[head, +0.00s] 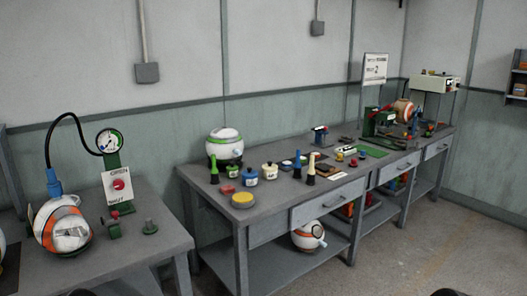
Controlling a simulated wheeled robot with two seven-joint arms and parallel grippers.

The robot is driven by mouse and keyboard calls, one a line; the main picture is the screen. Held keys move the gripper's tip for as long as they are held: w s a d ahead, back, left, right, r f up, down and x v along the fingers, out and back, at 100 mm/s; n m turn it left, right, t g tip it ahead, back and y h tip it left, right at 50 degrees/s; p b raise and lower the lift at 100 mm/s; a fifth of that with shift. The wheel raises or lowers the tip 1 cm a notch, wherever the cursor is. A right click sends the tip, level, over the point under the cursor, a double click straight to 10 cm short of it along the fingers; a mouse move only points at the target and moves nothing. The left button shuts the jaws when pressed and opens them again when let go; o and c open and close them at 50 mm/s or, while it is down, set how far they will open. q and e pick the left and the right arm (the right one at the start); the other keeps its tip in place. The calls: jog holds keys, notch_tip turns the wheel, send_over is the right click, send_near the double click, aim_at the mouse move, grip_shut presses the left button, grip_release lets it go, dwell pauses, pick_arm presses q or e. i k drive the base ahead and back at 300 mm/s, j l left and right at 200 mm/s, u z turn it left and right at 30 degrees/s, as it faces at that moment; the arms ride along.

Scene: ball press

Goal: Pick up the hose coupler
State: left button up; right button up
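The hose coupler (54,182) is a blue fitting at the end of a black hose (72,117) on the left table. It stands upright just above and behind the upper left of an orange and white ball (63,228). I cannot tell whether it is joined to the ball. The hose arches up and over to a round gauge (110,141) on a green post. Neither of my grippers can be made out. Only small dark shapes, perhaps parts of me, show at the bottom edge.
A white panel with a red knob (119,185) hangs below the gauge. The left table's front right (160,248) is clear. The long bench (275,214) holds jars, bottles, a ball and a green press.

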aim_at(54, 189)
jog(key=u, duration=1.3)
